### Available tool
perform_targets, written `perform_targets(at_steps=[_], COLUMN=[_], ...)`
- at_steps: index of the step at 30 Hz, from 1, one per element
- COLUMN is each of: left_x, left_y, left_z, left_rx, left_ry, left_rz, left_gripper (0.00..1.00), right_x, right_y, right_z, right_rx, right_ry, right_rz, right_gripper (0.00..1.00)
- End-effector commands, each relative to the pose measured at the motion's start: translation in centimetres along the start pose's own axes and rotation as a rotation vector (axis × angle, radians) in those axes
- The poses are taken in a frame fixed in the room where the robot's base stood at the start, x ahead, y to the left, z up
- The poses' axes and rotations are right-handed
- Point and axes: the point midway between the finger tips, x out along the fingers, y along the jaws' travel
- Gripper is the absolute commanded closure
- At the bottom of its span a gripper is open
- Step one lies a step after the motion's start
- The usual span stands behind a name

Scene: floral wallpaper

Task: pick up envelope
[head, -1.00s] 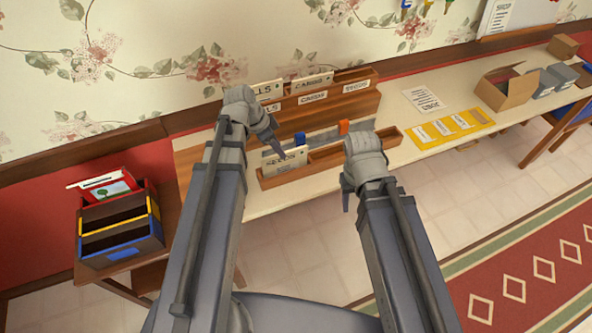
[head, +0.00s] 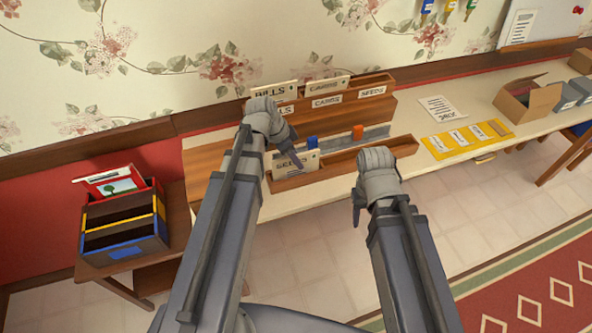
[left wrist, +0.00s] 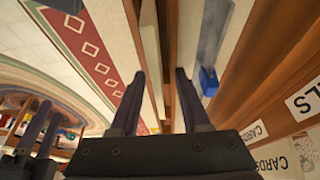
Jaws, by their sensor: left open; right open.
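A cream envelope with a printed word (head: 291,166) stands upright at the left end of the low front wooden tray (head: 345,159). Cream envelopes labelled BILLS (head: 272,90) and CARDS (head: 327,86) stand in the rear wooden rack (head: 345,101). My left gripper (head: 297,158) is open and overlaps the front envelope in the head view; I cannot tell if it touches. In the left wrist view, its two fingers (left wrist: 158,95) are apart, with a wooden tray wall beyond them. My right gripper (head: 357,202) is open and empty, in front of the tray.
A yellow strip with cards (head: 468,139) and an open cardboard box (head: 528,102) lie to the right. A colored sorter box (head: 122,232) stands at the left.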

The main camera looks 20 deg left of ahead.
Motion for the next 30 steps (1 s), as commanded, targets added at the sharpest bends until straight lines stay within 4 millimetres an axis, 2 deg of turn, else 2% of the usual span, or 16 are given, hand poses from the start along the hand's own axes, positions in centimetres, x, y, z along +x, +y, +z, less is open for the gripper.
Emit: perform_targets(at_steps=[1,7,26,30], left_x=[1.3,3.5,3.7,3.6], left_y=[0.2,0.2,0.3,0.3], left_z=[0.3,0.2,0.1,0.1], left_rx=[0.001,0.001,0.0,0.0], left_ry=[0.0,0.0,0.0,0.0], left_rz=[0.0,0.0,0.0,0.0], left_gripper=[0.54,0.54,0.54,0.68], right_x=[1.3,3.3,3.5,3.4], right_y=[-0.1,-0.3,-0.3,-0.3], right_z=[-0.1,-0.2,-0.2,-0.2], right_rx=[0.0,0.0,0.0,0.0], right_ry=[0.0,0.0,0.0,0.0], right_rz=[0.0,0.0,0.0,0.0], right_gripper=[0.5,0.5,0.5,0.5])
